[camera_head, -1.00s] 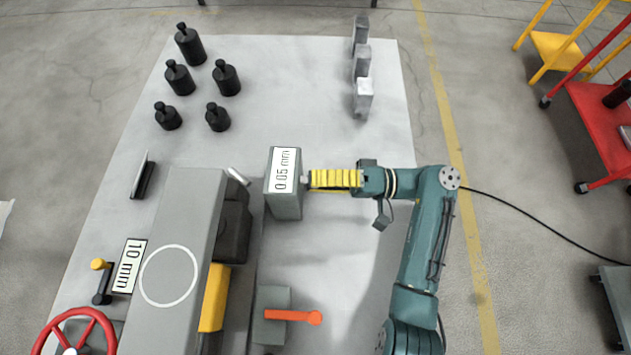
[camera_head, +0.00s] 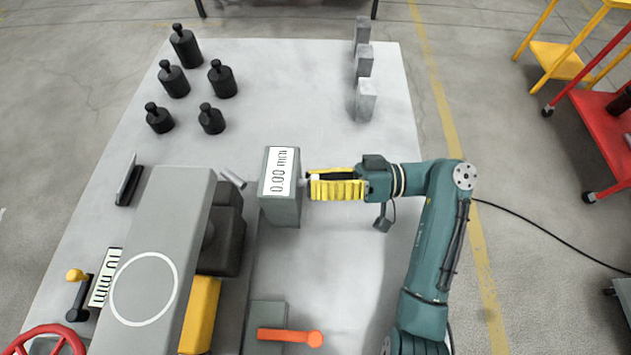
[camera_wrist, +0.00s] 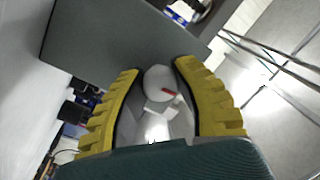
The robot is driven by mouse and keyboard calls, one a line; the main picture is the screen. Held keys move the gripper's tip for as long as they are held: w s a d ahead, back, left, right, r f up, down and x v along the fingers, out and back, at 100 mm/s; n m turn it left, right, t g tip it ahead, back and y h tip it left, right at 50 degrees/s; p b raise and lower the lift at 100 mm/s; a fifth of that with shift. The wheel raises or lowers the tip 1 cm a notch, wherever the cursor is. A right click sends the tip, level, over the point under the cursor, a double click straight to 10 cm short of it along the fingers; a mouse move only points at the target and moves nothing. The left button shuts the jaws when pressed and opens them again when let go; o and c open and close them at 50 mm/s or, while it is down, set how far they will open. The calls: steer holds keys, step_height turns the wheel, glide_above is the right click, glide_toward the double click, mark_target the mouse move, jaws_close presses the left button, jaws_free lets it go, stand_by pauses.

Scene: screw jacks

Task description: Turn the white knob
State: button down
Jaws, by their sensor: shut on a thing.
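The white knob (camera_wrist: 158,84) is round with a red mark and sits on the side of a grey box (camera_wrist: 105,45). In the head view the grey box (camera_head: 281,208) stands upright on the table, its top label reading 0.00 mm. My gripper (camera_head: 311,185) reaches in from the right with yellow fingers, its tips close to the box's right side. In the wrist view my gripper (camera_wrist: 158,68) has one finger on each side of the knob and is shut on it. In the head view the fingers mostly hide the knob.
A large grey machine (camera_head: 155,250) with a 10 mm label stands at left. An orange lever (camera_head: 290,336) lies in front of the box. Several black weights (camera_head: 185,47) and grey blocks (camera_head: 364,100) stand at the back. The tabletop behind the box is clear.

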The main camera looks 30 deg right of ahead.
stand_by(0.4)
steer(key=c, duration=0.7)
jaws_free()
steer(key=shift+c, duration=0.2)
step_height(320, 180, up, 10)
